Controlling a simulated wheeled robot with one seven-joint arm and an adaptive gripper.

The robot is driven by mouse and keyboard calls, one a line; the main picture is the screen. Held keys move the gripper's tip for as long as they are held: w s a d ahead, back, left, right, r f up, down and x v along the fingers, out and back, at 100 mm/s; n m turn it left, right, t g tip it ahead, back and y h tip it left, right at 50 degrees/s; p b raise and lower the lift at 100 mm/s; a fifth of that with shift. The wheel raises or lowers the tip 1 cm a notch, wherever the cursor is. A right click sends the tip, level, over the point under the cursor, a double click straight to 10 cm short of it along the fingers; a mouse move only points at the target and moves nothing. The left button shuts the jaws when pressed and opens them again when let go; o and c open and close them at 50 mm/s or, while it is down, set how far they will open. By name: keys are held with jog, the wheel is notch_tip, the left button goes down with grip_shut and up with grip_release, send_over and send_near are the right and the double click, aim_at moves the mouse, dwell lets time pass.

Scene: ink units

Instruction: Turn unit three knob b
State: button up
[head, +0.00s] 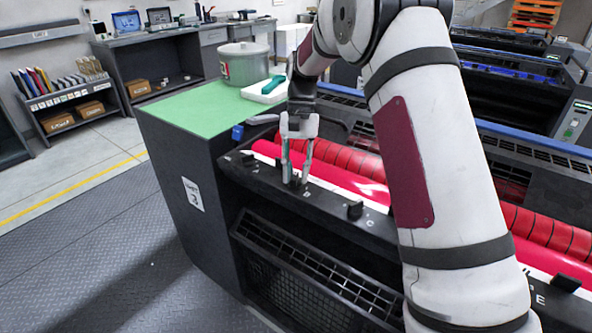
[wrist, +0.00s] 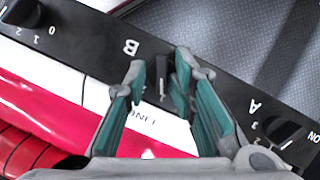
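Unit three is the black machine front marked with a 3 (head: 193,194), with a row of black knobs along its ledge. Knob b (wrist: 162,75) is a narrow upright black knob beside the white letter B (wrist: 130,47) in the wrist view. My gripper (head: 294,181) points down at the ledge with its fingertips on either side of knob b. The fingers are apart. In the wrist view a gap shows between the left fingertip and the knob, while the right fingertip is close to it; I cannot tell whether it touches. In the head view the fingers mostly hide the knob.
Knob A (wrist: 282,130) and another knob (wrist: 22,12) with a number scale flank knob b. Red rollers (head: 350,163) lie behind the ledge. A green top (head: 195,120) carries a metal pot (head: 243,65) and a white tray (head: 265,90). Open floor lies at the left.

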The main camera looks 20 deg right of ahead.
jog(key=shift+a, duration=0.1)
jog(key=v, duration=1.2)
dwell(0.4)
